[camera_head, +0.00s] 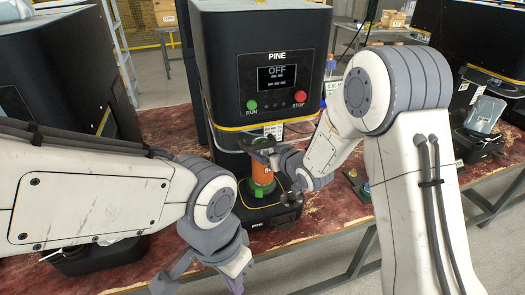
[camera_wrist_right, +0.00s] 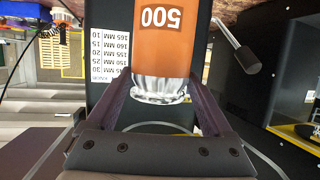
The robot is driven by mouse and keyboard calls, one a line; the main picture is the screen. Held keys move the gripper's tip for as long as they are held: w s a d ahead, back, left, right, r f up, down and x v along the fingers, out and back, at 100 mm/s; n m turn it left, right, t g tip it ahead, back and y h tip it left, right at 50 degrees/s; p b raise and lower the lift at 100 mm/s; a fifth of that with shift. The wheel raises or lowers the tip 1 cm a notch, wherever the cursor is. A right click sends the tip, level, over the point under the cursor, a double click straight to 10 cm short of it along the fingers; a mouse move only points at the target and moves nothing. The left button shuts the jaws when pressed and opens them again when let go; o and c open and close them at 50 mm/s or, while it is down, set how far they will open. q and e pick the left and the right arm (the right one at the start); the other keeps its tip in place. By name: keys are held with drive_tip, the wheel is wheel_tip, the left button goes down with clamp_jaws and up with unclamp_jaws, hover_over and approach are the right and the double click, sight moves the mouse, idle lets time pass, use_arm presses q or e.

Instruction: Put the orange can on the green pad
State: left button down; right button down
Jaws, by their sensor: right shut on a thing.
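The orange can (camera_head: 263,172) stands upright at the front of the middle seamer, directly above the green pad (camera_head: 259,191). I cannot tell whether it touches the pad. My right gripper (camera_head: 264,155) is shut around the can's upper end. In the right wrist view the can (camera_wrist_right: 168,45), with a dark "500" label and a silvery end, lies between the fingers of this gripper (camera_wrist_right: 163,100). The pad is partly hidden by the can. My left gripper (camera_head: 207,284) is low at the front, apart from the can, its fingers spread and empty.
The black PINE seamer (camera_head: 270,75) rises behind the can, its display reading OFF, with green RUN and red STOP buttons. A red worn bench (camera_head: 320,215) runs beneath. More black machines stand left and right. A lever (camera_wrist_right: 237,48) shows beside the can.

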drive_tip(key=shift+a+r, duration=0.1)
drive_tip(key=shift+a, duration=0.4)
drive_tip(key=shift+f, duration=0.4)
drive_tip(key=shift+f, duration=0.15)
unclamp_jaws()
